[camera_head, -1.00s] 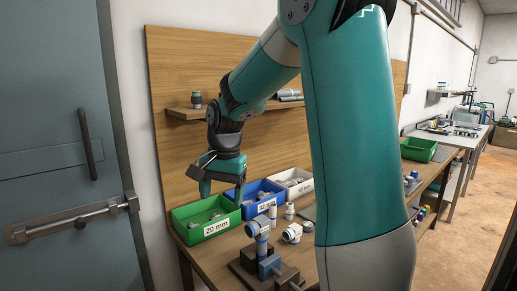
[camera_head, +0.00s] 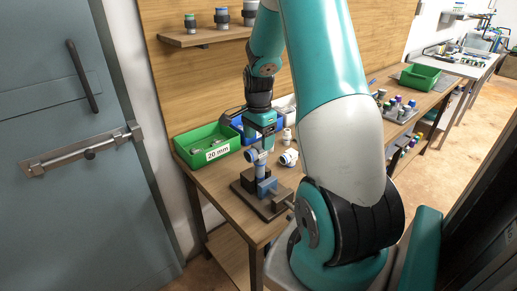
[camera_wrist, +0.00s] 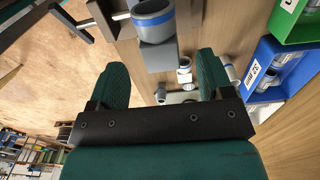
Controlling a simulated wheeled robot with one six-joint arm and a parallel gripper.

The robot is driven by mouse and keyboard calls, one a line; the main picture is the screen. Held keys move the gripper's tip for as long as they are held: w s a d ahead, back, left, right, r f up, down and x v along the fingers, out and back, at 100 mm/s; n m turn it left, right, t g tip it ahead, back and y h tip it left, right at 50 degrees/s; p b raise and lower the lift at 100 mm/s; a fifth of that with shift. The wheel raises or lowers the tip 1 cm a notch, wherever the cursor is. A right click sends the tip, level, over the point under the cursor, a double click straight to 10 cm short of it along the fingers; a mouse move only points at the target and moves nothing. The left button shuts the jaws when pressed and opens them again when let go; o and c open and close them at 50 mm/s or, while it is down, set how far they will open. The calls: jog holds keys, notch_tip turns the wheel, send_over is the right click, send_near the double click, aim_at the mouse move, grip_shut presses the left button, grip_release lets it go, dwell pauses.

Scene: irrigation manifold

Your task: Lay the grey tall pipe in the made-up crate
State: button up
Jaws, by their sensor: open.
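A grey upright pipe piece with a blue-banded round fitting (camera_head: 254,156) stands in the vise (camera_head: 266,190) at the bench's near end. I cannot tell whether it is the grey tall pipe. My gripper (camera_head: 262,142) is open and empty just above it, pointing down. In the wrist view the fingers (camera_wrist: 163,82) are apart, with the blue-banded grey fitting (camera_wrist: 155,14) beyond them toward the top. No crate is clearly marked as the made-up one; a green crate (camera_head: 424,84) stands farther along the bench, its inside mostly hidden.
A green bin labelled 20 mm (camera_head: 217,153) holds grey fittings beside a blue bin (camera_head: 236,124), partly hidden by my arm. White fittings (camera_head: 289,157) stand by the vise. A shelf (camera_head: 205,38) is above. Coloured-capped parts (camera_head: 398,106) stand farther right.

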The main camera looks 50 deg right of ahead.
aim_at(259, 146)
jog(key=shift+f+p, duration=0.4)
jog(key=shift+f, duration=2.35)
jog(key=c, duration=1.1)
notch_tip(259, 146, up, 15)
jog(key=p, duration=1.1)
jog(key=shift+p, duration=0.35)
jog(key=shift+c, duration=0.5)
jog(key=shift+r, duration=0.15)
